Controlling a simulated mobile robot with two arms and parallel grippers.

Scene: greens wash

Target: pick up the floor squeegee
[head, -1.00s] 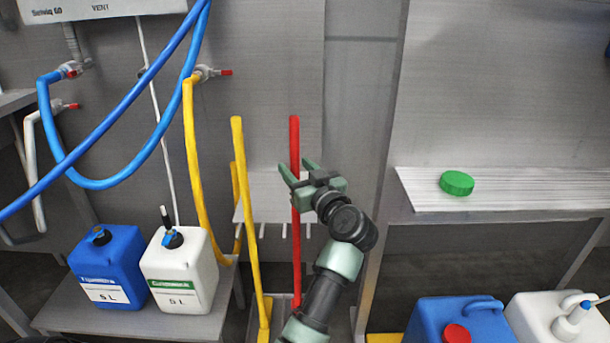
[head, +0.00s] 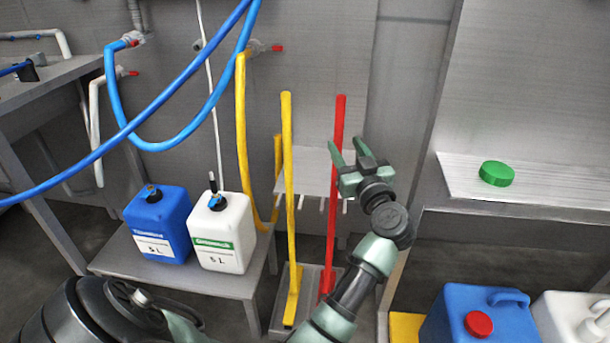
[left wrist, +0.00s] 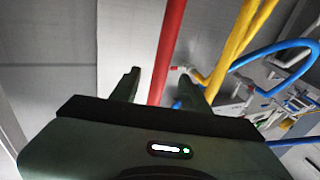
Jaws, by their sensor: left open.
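A tool with a red upright handle (head: 338,130) stands at the rack, its red foot (head: 326,284) low down. A similar yellow-handled tool (head: 288,160) stands left of it. The heads are too small to tell which is the squeegee. My left gripper (head: 350,150) is open at the red handle's upper part, one finger overlapping it in the head view. In the left wrist view, the red handle (left wrist: 168,50) passes between the fingers of the gripper (left wrist: 160,88) as seen; I cannot tell how deep. My right gripper is not in view.
A pale rack (head: 308,172) with pegs is behind the handles. A bench (head: 215,282) with blue (head: 160,215) and white (head: 225,225) jugs stands left. A shelf (head: 540,200) with a green lid (head: 497,173) is right. Blue and yellow hoses hang left of the handles.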

